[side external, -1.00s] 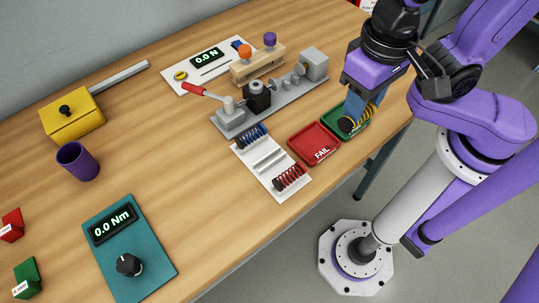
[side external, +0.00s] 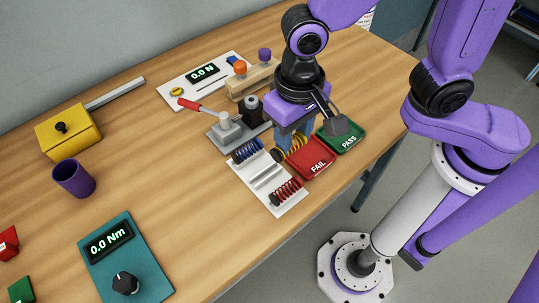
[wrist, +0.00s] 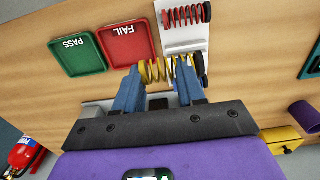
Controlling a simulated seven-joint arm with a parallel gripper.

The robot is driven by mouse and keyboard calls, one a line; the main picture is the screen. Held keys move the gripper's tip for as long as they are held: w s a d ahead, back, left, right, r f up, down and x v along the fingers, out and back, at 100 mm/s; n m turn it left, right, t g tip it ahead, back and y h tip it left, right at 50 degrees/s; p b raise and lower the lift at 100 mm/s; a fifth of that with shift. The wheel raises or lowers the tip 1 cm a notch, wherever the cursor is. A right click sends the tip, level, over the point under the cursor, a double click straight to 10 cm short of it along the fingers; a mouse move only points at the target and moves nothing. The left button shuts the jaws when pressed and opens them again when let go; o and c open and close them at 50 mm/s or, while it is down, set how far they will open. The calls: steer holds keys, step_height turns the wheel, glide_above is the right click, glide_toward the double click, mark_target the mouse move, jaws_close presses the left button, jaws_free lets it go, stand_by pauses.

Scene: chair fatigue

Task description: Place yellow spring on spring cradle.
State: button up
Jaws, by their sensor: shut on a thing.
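The yellow spring (side external: 294,148) is held in my gripper (side external: 285,140), whose blue fingers are shut on it. In the side view it hangs above the seam between the red FAIL tray and the cradle, apart from the cradle. The wrist view shows the yellow spring (wrist: 158,70) lying across between the two fingers (wrist: 160,88). The white spring cradle (side external: 267,178) carries a blue spring (side external: 246,151) at its far end and a red spring (side external: 286,192) at its near end. The middle of the cradle is empty, with pale ridges.
The red FAIL tray (side external: 318,167) and green PASS tray (side external: 349,143) stand right of the cradle, empty. A red-handled lever fixture (side external: 228,130) stands just behind the cradle. The table left of the cradle is clear up to the teal torque meter (side external: 124,256).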

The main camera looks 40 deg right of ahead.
steer(key=a+f, duration=0.1)
steer(key=w+f, duration=0.1)
steer(key=f, duration=0.1)
steer(key=w+a+f, duration=0.1)
steer(key=shift+w+a+f, duration=0.25)
steer(key=shift+a, duration=0.1)
steer(key=shift+w+a+f, duration=0.1)
steer(key=shift+a+f, duration=0.05)
steer(key=shift+f, duration=1.4)
steer(key=shift+f, duration=0.2)
steer(key=o, duration=1)
steer(key=shift+o, duration=0.2)
